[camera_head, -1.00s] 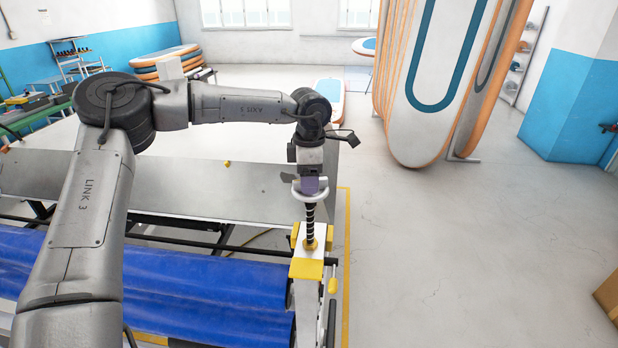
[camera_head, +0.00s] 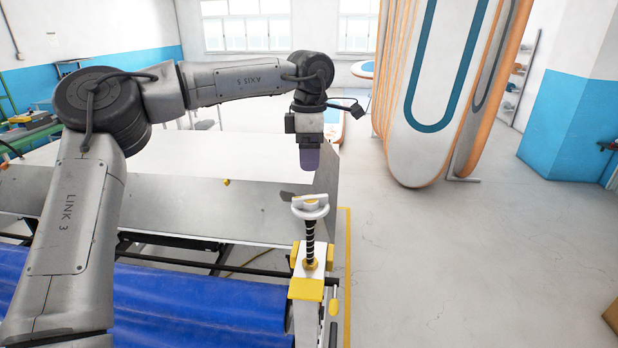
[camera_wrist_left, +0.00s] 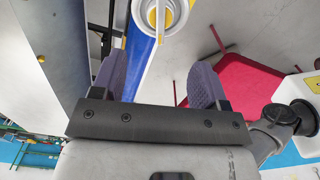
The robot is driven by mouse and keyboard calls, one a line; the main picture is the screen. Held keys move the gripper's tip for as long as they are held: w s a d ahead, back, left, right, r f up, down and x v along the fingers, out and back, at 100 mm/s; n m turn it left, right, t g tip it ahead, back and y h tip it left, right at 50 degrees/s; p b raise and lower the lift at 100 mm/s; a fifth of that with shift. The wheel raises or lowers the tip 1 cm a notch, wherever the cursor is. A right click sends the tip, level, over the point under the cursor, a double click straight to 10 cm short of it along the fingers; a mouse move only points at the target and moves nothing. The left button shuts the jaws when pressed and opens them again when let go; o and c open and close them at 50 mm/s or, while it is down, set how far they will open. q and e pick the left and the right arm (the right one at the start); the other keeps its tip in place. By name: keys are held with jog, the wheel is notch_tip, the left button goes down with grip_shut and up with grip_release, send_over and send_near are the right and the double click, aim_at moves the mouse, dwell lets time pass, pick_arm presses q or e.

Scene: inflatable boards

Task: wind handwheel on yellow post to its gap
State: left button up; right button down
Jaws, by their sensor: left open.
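The handwheel (camera_head: 310,206) is a small white wheel on top of a black threaded screw (camera_head: 310,242). The screw rises from the yellow and white post (camera_head: 306,289) at the end of the bench. My left gripper (camera_head: 309,168) hangs just above and slightly behind the wheel, clear of it. In the left wrist view its two purple fingers (camera_wrist_left: 160,80) are spread apart with nothing between them. The wheel shows beyond the fingertips in that view (camera_wrist_left: 176,22), with a yellow centre. My right gripper is in neither view.
A blue roll (camera_head: 200,305) lies along the bench, left of the post. A metal plate (camera_head: 200,205) runs behind it. Upright boards (camera_head: 440,90) stand at the back right.

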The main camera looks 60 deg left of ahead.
pick_arm(q)
jog(key=shift+r, duration=1.8)
jog(key=shift+s, duration=0.1)
